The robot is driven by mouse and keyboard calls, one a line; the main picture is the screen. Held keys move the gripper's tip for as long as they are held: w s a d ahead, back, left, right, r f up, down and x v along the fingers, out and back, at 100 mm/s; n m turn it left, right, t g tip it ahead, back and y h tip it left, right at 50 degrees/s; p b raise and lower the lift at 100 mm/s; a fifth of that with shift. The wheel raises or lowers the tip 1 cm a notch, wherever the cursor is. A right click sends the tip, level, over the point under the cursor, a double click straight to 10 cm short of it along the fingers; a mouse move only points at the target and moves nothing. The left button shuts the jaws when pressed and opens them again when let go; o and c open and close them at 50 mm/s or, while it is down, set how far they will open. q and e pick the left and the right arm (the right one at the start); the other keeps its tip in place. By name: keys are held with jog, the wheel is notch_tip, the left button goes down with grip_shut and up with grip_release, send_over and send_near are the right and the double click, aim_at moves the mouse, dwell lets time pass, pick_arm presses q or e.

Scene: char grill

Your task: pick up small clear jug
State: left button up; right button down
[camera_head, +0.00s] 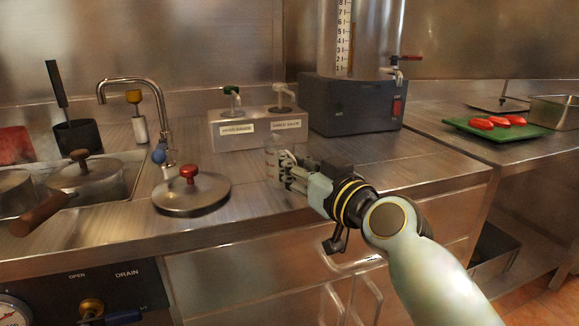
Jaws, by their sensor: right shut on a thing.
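My right gripper (291,173) reaches in from the lower right over the steel counter (250,218). It is shut on the small clear jug (272,160), which is faint and hard to make out at the fingertips. The fingers hide much of the jug, and I cannot tell whether it touches the counter. The jug is in front of the sauce dispenser box. My left gripper is not in view.
A lid with a red knob (191,196) lies left of the gripper. The sauce dispenser box (240,133) and a dark machine (350,108) stand behind. Pots (85,178) and a faucet (158,100) are at left. A green tray (480,134) with red food is at right.

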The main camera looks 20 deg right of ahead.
jog(key=shift+r, duration=0.55)
jog(key=s+d+r+p, duration=0.5)
jog(key=s+d+r, duration=0.3)
jog(key=r, duration=0.2)
jog(key=s+a+n+g+y+b, duration=0.1)
jog(key=s+a+n+y, duration=0.1)
jog(key=s+a+y, duration=0.1)
jog(key=shift+s+a+f+n+g+y, duration=0.3)
jog(key=shift+s+f+n+y, duration=0.25)
jog(key=shift+s, duration=0.65)
jog(key=shift+r, duration=0.1)
